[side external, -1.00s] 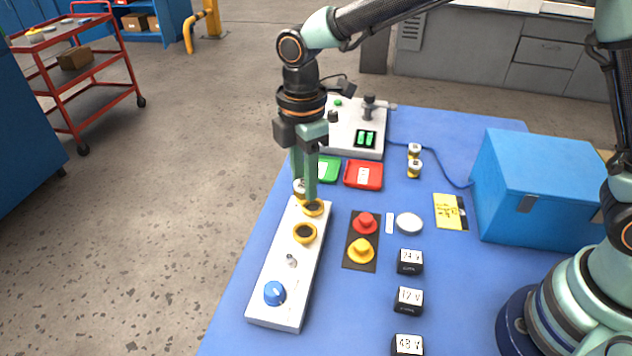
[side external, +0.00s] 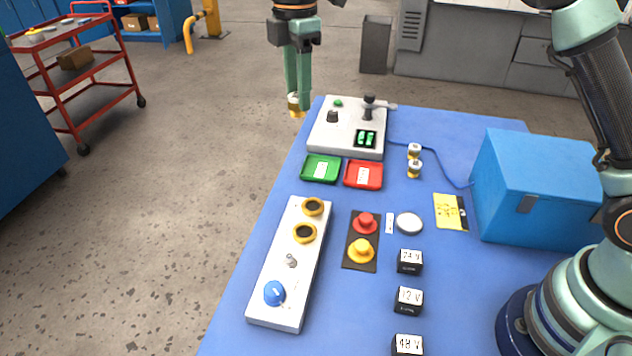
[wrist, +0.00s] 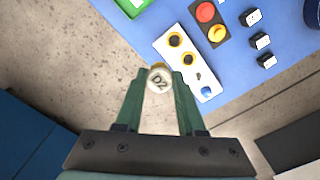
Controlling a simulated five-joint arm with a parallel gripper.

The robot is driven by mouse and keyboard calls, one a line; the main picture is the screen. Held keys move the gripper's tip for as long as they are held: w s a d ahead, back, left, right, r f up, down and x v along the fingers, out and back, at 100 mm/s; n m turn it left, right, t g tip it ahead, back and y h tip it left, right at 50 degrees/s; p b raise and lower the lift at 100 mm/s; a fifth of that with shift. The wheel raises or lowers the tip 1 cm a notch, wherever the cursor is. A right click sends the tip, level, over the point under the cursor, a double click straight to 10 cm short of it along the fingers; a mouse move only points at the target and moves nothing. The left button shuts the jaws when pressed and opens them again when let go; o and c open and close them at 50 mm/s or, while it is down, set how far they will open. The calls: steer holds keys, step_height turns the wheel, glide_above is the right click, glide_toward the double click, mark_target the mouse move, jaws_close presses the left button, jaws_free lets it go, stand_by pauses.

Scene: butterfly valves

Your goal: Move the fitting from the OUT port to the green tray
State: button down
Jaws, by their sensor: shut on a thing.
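My gripper (side external: 298,100) is shut on a white fitting with a yellow lower end (side external: 294,107). It holds the fitting in the air at the upper left, high above the table. In the wrist view the fitting (wrist: 159,79) sits between the green fingertips, and its top reads "D2". The green tray (side external: 320,169) lies on the blue table with a white label in it and no fitting. The white port panel (side external: 278,290) has two yellow-ringed ports, an upper one (side external: 313,207) and a lower one (side external: 305,233), both empty. Which is OUT cannot be read.
A red tray (side external: 363,175) lies right of the green one. A grey console (side external: 325,140) with a lever stands behind them. A blue box (side external: 540,190), red and yellow buttons (side external: 362,238) and black voltage blocks (side external: 409,299) occupy the right side.

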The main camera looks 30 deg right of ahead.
steer(key=w+d+f, duration=0.3)
steer(key=w+d, duration=0.5)
steer(key=d, duration=0.2)
steer(key=f, duration=1.9)
steer(key=shift+d+f, duration=0.15)
steer(key=shift+d, duration=0.05)
steer(key=shift+f, duration=0.15)
steer(key=c, duration=0.5)
jaws_free()
